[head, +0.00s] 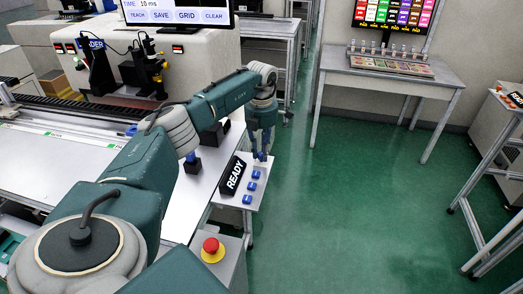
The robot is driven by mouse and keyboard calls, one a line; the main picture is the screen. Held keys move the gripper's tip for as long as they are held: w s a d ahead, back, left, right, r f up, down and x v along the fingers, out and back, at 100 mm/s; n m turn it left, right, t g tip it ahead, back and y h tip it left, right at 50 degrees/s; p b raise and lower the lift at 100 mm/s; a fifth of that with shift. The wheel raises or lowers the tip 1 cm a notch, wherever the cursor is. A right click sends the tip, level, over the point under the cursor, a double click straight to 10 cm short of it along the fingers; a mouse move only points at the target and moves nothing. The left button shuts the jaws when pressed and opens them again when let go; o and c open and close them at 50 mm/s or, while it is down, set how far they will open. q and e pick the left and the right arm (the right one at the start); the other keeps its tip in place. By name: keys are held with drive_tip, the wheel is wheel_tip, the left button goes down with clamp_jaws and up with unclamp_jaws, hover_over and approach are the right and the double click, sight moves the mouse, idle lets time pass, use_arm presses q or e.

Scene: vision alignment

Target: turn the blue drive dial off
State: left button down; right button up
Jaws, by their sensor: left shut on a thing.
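A small light panel (238,203) beside the work table carries a black READY sign (232,176) and several small blue dials (256,174) in a row. The labels by the dials are too small to read. My left arm reaches over from the lower left, and my left gripper (262,154) points down at the far end of the row. It is shut on the farthest blue dial, which its fingers mostly hide. I cannot tell which way that dial is turned. My right gripper is out of view.
A red emergency button (211,246) on a yellow base stands in front of the panel. A black block with a blue top (191,164) is on the work table at left. The green floor (370,210) to the right is clear. A grey table (390,75) stands at the back.

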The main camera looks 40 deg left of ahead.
use_arm(q)
drive_tip(key=n+p, duration=0.1)
drive_tip(key=n, duration=0.2)
drive_tip(key=shift+a+r+n, duration=0.1)
drive_tip(key=shift+n, duration=0.3)
drive_tip(key=n, duration=0.3)
drive_tip(key=shift+n+p, duration=0.3)
drive_tip(key=shift+p, duration=0.05)
drive_tip(key=n+p, duration=0.1)
drive_tip(key=n, duration=0.2)
drive_tip(key=shift+n, duration=0.3)
drive_tip(key=shift+n+p, duration=0.45)
drive_tip(key=shift+n, duration=1.35)
drive_tip(key=c, duration=1.6)
unclamp_jaws()
drive_tip(key=shift+d, duration=0.2)
drive_tip(key=shift+o, duration=0.2)
